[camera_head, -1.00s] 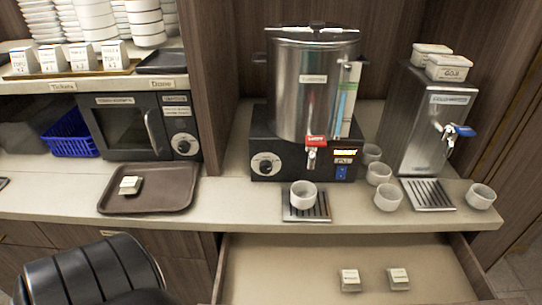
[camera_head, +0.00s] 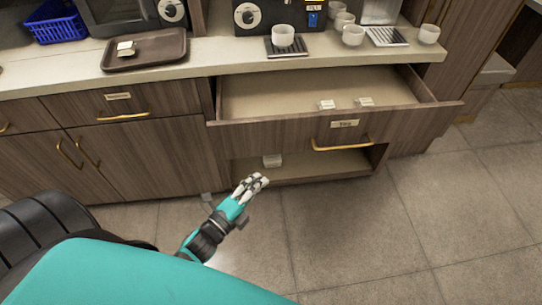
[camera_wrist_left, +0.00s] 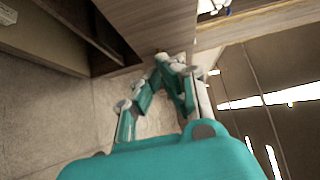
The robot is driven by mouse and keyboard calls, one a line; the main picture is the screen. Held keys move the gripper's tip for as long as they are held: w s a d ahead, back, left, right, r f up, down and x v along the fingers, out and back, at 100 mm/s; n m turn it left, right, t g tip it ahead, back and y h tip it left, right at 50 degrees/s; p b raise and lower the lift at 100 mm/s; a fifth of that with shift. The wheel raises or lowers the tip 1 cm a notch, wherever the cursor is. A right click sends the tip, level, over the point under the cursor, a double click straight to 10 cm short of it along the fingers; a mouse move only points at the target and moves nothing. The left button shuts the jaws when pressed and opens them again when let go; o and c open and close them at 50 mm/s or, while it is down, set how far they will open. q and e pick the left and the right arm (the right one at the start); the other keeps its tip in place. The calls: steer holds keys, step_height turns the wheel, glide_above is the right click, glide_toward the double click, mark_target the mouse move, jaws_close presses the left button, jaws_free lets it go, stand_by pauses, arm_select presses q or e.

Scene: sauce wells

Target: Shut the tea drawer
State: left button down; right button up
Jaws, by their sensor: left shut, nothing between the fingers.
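The tea drawer (camera_head: 280,133) is pulled open below the counter in the head view. Its wooden front has a small label (camera_head: 345,123) and a gold bar handle (camera_head: 342,144). Two small labelled boxes, one left (camera_head: 327,104) and one right (camera_head: 366,102), sit inside. My left gripper (camera_head: 260,181) is shut and empty, in front of the open shelf below the drawer and left of the handle. It appears apart from the drawer front. In the left wrist view its closed fingers (camera_wrist_left: 174,62) show near a wooden panel. My right gripper is out of view.
Closed cabinets (camera_head: 150,160) stand to the left. Cups and a brown tray (camera_head: 145,62) rest on the counter. The tiled floor (camera_head: 370,220) in front and right is clear.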

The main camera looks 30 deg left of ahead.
arm_select(q)
steer(key=w, duration=0.8)
steer(key=w+p, duration=0.1)
steer(key=w, duration=0.3)
steer(key=shift+w+a, duration=0.3)
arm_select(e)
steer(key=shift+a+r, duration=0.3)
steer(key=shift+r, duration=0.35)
arm_select(q)
steer(key=shift+f, duration=0.1)
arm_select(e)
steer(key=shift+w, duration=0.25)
